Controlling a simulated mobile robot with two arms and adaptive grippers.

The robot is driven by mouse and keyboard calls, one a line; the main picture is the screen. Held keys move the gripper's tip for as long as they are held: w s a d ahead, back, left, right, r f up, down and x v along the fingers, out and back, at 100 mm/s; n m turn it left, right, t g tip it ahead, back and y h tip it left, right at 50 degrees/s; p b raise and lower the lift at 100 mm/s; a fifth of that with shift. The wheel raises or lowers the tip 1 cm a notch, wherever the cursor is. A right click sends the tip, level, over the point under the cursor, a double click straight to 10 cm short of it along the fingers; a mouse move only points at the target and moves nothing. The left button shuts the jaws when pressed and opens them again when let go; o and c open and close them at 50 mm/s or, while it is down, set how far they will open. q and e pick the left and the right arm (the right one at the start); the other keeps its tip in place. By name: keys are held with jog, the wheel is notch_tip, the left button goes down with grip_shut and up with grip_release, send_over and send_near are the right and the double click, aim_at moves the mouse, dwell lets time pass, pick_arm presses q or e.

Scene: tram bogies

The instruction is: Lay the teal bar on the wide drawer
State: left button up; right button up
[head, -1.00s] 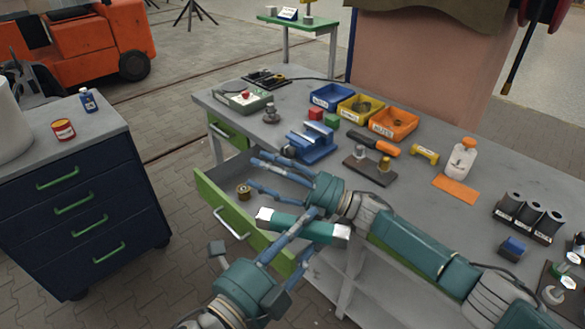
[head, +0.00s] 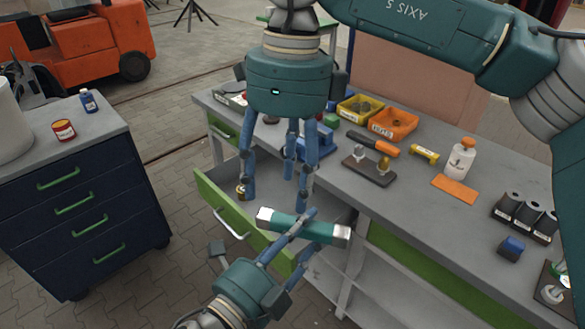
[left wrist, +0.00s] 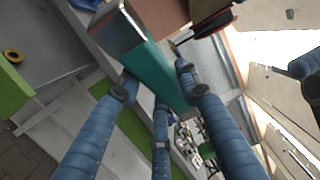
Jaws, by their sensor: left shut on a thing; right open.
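The teal bar (head: 285,224) has pale ends. My left gripper (head: 302,236) is shut on its middle and holds it in the air, over or beside the right part of the drawer front in the head view. The bar also fills the middle of the left wrist view (left wrist: 160,75). The wide drawer (head: 224,205) is pulled out from the workbench, with a green front and a pale handle. My right gripper (head: 276,188) is open and empty, fingers pointing down, above the drawer and close behind the bar. It hides part of the drawer's inside.
A small brass-coloured ring (head: 240,191) lies in the drawer, and also shows in the left wrist view (left wrist: 13,56). The workbench (head: 425,225) carries bins, a blue vice and tools. A dark blue cabinet (head: 85,200) stands left, with open floor between.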

aim_at(292, 224)
jog(key=shift+t+h, duration=0.5)
jog(key=f, duration=0.3)
jog(key=d+f, duration=0.1)
jog(key=f, duration=0.7)
jog(key=shift+w+d, duration=0.4)
jog(key=shift+c, duration=0.3)
jog(key=c, duration=1.3)
jog(key=o, duration=1.4)
jog(key=shift+c, duration=0.2)
jog(key=shift+r, duration=0.2)
